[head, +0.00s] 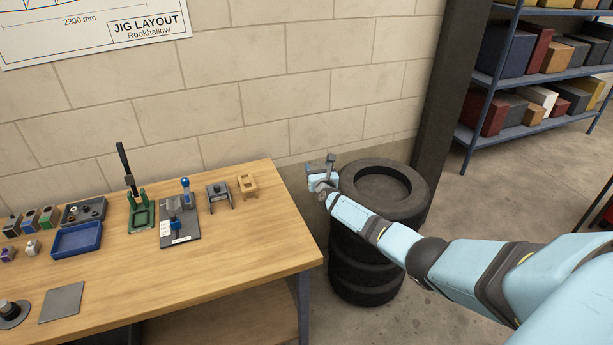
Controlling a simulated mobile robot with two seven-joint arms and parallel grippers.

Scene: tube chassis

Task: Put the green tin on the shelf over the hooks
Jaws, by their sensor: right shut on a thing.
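My right gripper (324,174) is at the far end of my pale blue arm, between the bench's right end and the stacked tyres in the picture. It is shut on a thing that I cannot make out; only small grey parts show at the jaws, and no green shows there. I see nothing that is clearly the green tin. A small green-sided box (48,217) stands at the bench's left. No shelf over hooks is in view. My left gripper is not in view.
The wooden bench (255,245) holds a blue tray (76,239), a green press (141,210), a grey fixture plate (180,234) and small stands. A tyre stack (365,280) stands right of it. Blue racking (478,135) with boxes is behind a dark post (448,80).

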